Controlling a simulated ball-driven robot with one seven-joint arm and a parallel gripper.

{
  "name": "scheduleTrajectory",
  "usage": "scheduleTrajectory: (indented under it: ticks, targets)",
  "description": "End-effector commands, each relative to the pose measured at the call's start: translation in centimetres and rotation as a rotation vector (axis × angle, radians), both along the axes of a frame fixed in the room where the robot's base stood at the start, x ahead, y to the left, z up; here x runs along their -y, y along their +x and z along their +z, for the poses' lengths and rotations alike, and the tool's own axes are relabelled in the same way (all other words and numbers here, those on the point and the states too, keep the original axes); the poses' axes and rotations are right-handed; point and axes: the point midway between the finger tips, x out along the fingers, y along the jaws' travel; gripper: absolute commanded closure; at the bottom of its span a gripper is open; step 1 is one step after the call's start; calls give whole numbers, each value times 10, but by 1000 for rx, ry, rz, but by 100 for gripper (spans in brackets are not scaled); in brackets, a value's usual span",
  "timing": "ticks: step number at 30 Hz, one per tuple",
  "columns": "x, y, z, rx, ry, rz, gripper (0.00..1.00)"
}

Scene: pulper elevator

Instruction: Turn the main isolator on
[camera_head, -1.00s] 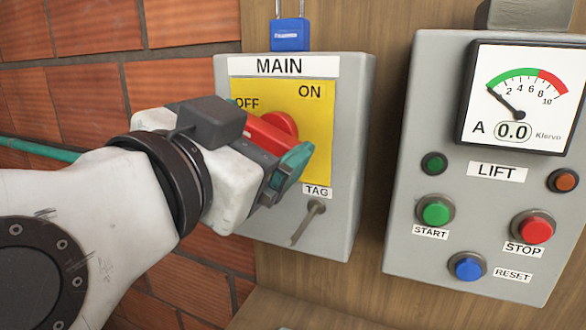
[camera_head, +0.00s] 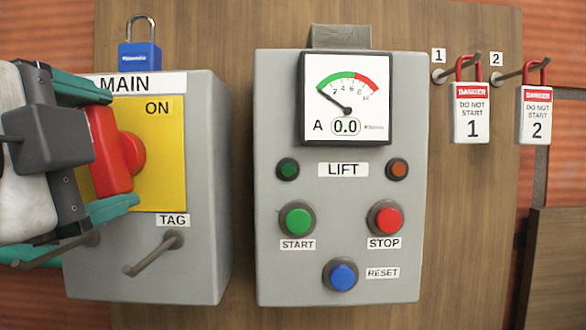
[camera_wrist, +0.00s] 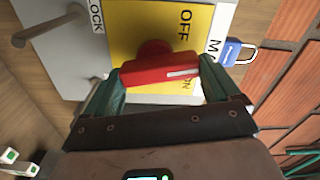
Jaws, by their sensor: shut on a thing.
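The main isolator is a grey box (camera_head: 208,190) with a yellow plate (camera_head: 160,185) and a red turning handle (camera_head: 108,150) on a round red hub. ON is readable on the plate; OFF is hidden behind my gripper in the head view. My gripper (camera_head: 98,148) has its green fingers above and below the handle, shut on its two ends. In the wrist view the red handle (camera_wrist: 155,72) lies between both fingers, with a white mark near its MAIN-side end. The handle is near upright; its exact pointing is hard to tell.
Pegs (camera_head: 155,254) stick out below the plate. A blue padlock (camera_head: 139,56) is on top of the box. The LIFT box (camera_head: 340,230) with gauge and buttons stands to the right. Two red-and-white tags (camera_head: 471,113) hang on pegs farther right.

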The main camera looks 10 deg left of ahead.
Motion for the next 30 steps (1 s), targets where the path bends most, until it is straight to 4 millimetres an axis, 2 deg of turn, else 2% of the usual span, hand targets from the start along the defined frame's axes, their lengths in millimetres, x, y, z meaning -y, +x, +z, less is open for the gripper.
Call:
scheduleTrajectory:
  ticks: [12,30]
  targets:
    - [1,0,-3,-54,206,-1,41]
    - [1,0,-3,-65,246,-2,41]
